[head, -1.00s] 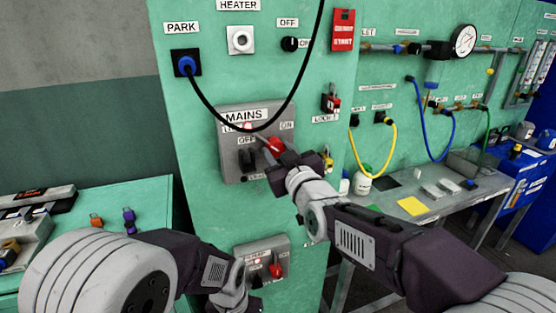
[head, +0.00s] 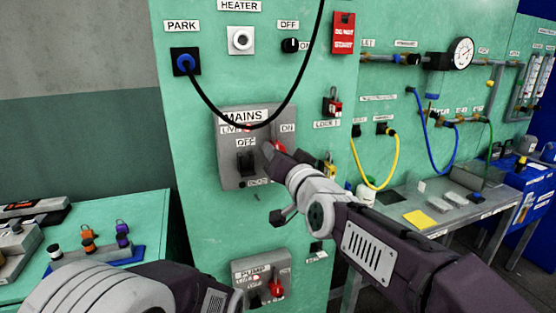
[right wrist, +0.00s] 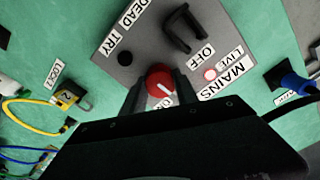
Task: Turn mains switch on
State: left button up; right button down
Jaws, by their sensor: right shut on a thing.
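The grey mains switch panel (head: 229,172) is on the green wall in the head view, with MAINS, LIVE, ON and OFF labels. Its red rotary knob (right wrist: 160,80) shows in the right wrist view, its white mark pointing towards the ON label (right wrist: 168,102). My right gripper (right wrist: 158,88) is shut on this knob, a finger on each side. In the head view my right gripper (head: 273,155) covers much of the knob. A small red lamp (right wrist: 210,75) sits beside the LIVE label. My left arm enters at the bottom of the head view; its gripper is out of sight.
A black U-shaped guard (right wrist: 184,31) stands out from the panel near OFF. A black cable hangs from the blue PARK plug (head: 186,64) across the panel's top. A pump switch panel (head: 246,271) is below. A yellow padlock (right wrist: 68,98) hangs nearby.

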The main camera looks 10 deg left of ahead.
jog(key=shift+f+m, duration=0.15)
jog(key=shift+m, duration=0.35)
jog(key=c, duration=0.9)
grip_release()
jog(key=shift+c, duration=0.2)
jog(key=shift+s, duration=0.1)
jog(key=b+v, duration=0.1)
jog(key=v, duration=0.8)
